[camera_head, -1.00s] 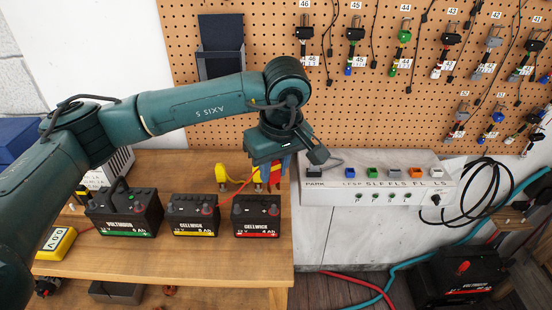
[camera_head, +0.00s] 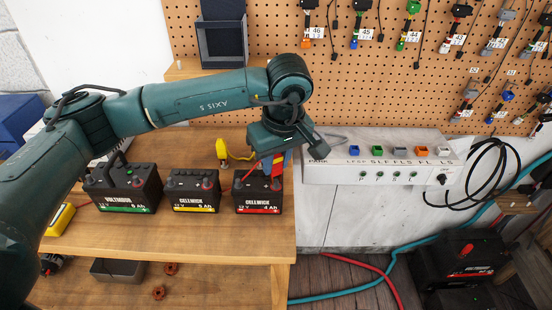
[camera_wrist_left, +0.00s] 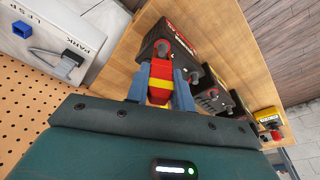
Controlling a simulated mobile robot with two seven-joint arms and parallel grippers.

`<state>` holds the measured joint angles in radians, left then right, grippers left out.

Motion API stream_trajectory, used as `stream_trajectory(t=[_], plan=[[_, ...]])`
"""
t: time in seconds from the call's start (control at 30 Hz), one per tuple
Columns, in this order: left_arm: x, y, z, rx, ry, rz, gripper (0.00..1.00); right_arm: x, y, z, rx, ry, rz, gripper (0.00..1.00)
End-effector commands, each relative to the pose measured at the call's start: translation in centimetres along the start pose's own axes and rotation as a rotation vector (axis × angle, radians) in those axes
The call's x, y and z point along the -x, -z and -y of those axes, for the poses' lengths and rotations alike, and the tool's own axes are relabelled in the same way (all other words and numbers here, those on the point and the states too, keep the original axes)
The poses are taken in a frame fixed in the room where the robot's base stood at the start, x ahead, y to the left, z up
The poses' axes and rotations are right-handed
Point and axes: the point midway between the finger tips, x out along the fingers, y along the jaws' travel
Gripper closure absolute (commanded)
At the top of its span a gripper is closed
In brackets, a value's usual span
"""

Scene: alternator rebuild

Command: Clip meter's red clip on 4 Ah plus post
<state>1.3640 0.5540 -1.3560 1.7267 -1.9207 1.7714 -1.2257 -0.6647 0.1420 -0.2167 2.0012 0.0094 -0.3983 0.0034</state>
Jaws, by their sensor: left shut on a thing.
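My left gripper (camera_head: 281,163) is shut on the red clip (camera_head: 277,170), which has a yellow band. In the left wrist view, the clip (camera_wrist_left: 160,83) sits between the blue-grey fingers (camera_wrist_left: 158,92), its nose pointing at the battery's top. The 4 Ah battery (camera_head: 257,204), black with a red stripe, stands on the bench at the right end of the battery row. The clip is at its rear right corner, beside the plus post area. Clip and fingers partly cover that post, so I cannot tell whether the jaws touch it. My right gripper is out of view.
The 5 Ah battery (camera_head: 192,195) and a green-striped battery (camera_head: 123,195) stand to the left. The yellow meter (camera_head: 60,220) is at the far left. A yellow clip (camera_head: 222,150) is behind the batteries. A white switch box (camera_head: 380,172) stands close on the right.

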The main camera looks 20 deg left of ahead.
Motion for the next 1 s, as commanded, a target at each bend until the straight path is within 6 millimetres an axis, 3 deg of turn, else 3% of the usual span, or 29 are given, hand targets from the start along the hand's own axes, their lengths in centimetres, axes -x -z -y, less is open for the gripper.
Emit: stream_trajectory(t=[0.13, 0.43, 0.47, 0.73, 1.0], plan=[[-0.90, -0.17, 0.00, 0.001, 0.000, 0.000, 0.88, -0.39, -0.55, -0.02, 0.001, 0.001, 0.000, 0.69], [-0.88, -0.17, 0.00, 0.001, 0.000, 0.000, 0.88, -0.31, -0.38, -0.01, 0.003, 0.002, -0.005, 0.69], [-0.88, -0.17, 0.00, 0.000, 0.000, 0.000, 0.74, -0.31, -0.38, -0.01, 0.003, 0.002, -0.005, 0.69], [-0.89, -0.17, 0.00, 0.000, 0.000, 0.000, 0.52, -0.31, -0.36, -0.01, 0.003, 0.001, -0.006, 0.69], [-0.74, -0.14, 0.00, 0.000, 0.000, 0.000, 0.51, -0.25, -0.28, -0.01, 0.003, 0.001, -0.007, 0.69]])
